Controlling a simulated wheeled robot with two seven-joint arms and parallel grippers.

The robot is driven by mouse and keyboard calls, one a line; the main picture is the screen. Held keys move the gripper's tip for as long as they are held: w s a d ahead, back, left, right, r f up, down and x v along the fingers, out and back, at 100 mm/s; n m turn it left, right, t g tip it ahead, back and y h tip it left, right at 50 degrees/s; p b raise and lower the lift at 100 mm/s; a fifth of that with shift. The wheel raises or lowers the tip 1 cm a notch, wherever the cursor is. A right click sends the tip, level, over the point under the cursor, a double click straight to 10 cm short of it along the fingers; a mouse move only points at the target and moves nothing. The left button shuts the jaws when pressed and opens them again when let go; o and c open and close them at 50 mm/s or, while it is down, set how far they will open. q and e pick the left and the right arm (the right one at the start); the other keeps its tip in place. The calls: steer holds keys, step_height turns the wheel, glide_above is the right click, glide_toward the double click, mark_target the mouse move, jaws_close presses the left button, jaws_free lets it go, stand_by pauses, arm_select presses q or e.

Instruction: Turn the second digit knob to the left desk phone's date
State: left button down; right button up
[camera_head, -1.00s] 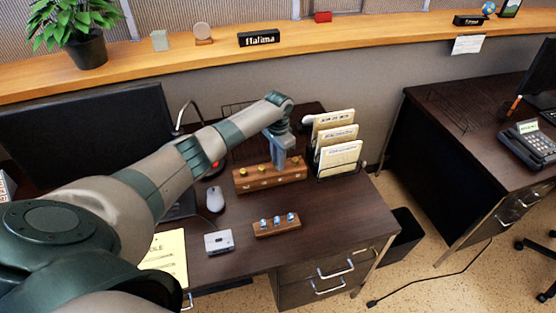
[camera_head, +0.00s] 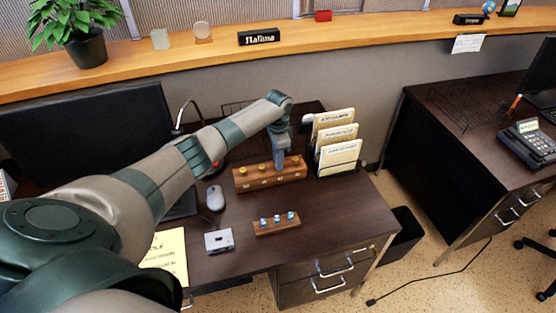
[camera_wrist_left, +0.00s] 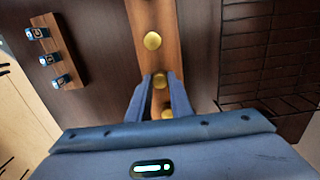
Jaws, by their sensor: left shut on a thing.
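A long brown wooden block (camera_head: 271,180) with a row of yellow knobs lies on the left desk. Two knobs (camera_head: 244,170) show to the left of my left gripper (camera_head: 281,168) in the head view. In the left wrist view, the left gripper (camera_wrist_left: 161,76) is shut on a yellow knob (camera_wrist_left: 160,82), seemingly the third from the left. One knob (camera_wrist_left: 152,41) stands clear above the fingertips and another (camera_wrist_left: 167,114) shows between the fingers. The knobs' readings are too small to tell. No phone can be made out on the left desk; my arm covers part of it. My right gripper is not in view.
A small block with blue-topped pieces (camera_head: 276,224), a grey device (camera_head: 219,241) and a mouse (camera_head: 215,198) lie in front. A file rack (camera_head: 339,155) stands close right of the gripper. A phone (camera_head: 528,143) sits on the right desk.

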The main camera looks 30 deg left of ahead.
arm_select(q)
steer(key=c, duration=1.7)
jaws_free()
steer(key=shift+o, duration=0.6)
steer(key=shift+r, duration=0.1)
step_height(320, 180, up, 17)
steer(key=b, duration=0.4)
steer(key=shift+r, duration=0.15)
